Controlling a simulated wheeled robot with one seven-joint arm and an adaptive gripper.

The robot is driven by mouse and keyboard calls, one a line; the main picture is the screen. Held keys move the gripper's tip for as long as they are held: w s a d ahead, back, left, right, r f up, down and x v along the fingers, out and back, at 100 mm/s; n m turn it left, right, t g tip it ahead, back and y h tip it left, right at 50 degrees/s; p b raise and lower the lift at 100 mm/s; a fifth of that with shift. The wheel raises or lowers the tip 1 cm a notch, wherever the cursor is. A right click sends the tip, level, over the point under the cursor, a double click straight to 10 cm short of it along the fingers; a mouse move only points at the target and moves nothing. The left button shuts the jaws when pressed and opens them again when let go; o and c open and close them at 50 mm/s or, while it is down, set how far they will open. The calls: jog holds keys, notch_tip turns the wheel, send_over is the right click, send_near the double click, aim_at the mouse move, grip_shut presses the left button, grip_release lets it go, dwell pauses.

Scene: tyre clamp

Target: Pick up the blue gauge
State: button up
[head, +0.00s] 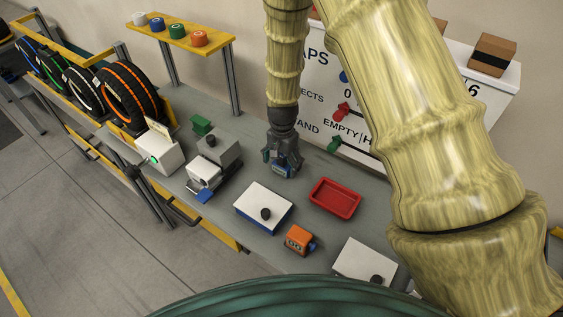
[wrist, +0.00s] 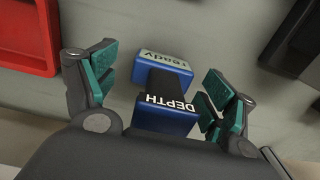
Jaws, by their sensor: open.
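The blue gauge (wrist: 164,92) lies on the grey bench in the wrist view, with "ready" on a small display and "DEPTH" in white letters on its near block. My gripper (wrist: 158,88) is open, with one teal-padded finger on each side of the gauge. A gap shows between the gauge and the left finger; the right finger is close to the gauge's near block, and I cannot tell if they touch. In the head view my gripper (head: 283,165) points down at the bench and largely covers the gauge (head: 284,174).
A red tray (head: 335,198) is close by; its rim also shows in the wrist view (wrist: 52,62). A white-topped box with a black knob (head: 262,205), an orange device (head: 298,240) and a grey box with a white-fronted machine (head: 205,172) stand around. A white sign board (head: 480,95) stands behind.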

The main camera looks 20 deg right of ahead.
jog(key=shift+w+f, duration=0.3)
jog(key=shift+f, duration=0.5)
jog(key=shift+s+r, duration=0.1)
jog(key=shift+s, duration=0.2)
jog(key=shift+w, duration=0.15)
jog(key=c, duration=1.2)
jog(key=shift+r+b, duration=1.85)
jog(key=shift+r, duration=3.1)
